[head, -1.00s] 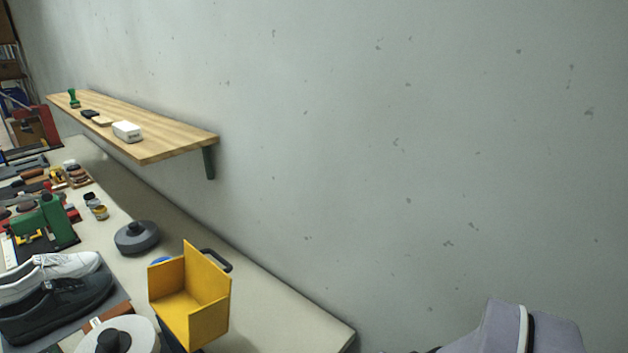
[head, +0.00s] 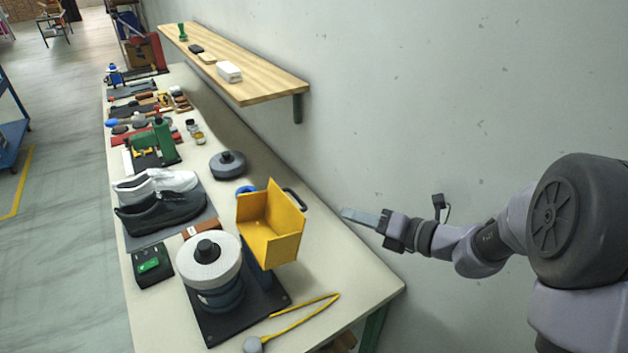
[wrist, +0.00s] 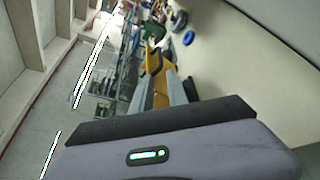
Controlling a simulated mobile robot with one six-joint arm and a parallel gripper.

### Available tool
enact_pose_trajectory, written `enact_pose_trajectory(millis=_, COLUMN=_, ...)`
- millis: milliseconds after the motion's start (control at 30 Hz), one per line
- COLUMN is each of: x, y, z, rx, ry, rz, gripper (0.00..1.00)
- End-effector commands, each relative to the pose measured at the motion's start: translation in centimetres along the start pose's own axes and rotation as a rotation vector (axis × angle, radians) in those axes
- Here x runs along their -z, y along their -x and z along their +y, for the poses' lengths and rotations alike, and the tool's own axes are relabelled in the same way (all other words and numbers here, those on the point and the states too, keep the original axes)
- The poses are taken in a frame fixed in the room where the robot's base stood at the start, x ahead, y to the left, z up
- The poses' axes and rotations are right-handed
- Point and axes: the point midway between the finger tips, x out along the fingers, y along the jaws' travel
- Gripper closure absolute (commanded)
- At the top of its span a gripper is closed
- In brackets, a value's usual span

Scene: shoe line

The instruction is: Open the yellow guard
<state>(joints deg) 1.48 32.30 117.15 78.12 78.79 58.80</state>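The yellow guard (head: 271,226) is an angled, box-like shell of flat panels. It is mounted on the bench machine (head: 221,270), behind and right of its round, light-topped wheel. My gripper (head: 361,216) is right of the guard, near the wall side of the bench, with a clear gap between them. In the wrist view, the yellow guard (wrist: 160,88) shows between and beyond the grey fingers of my gripper (wrist: 161,92). The fingers look apart and nothing is held. The guard's hinge cannot be made out.
A yellow cable (head: 305,313) lies on the bench (head: 352,282) in front. Shoes (head: 160,208) stand left, and a grey disc (head: 227,164) lies farther back. The wooden shelf (head: 245,78) overhangs the rear; the wall borders the right.

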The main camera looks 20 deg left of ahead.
Motion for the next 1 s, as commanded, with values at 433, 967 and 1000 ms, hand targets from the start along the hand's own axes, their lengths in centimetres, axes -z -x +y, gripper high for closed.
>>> enact_pose_trajectory(millis=433, x=0.4, y=-11.1, z=-0.2, rx=-0.002, ry=-0.001, rz=0.003, gripper=0.8)
enact_pose_trajectory(millis=967, x=0.2, y=-17.2, z=0.0, rx=0.0, ry=-0.001, rz=0.001, gripper=0.8)
enact_pose_trajectory(millis=1000, x=0.2, y=-17.2, z=0.0, rx=0.0, ry=0.0, rz=0.001, gripper=0.8)
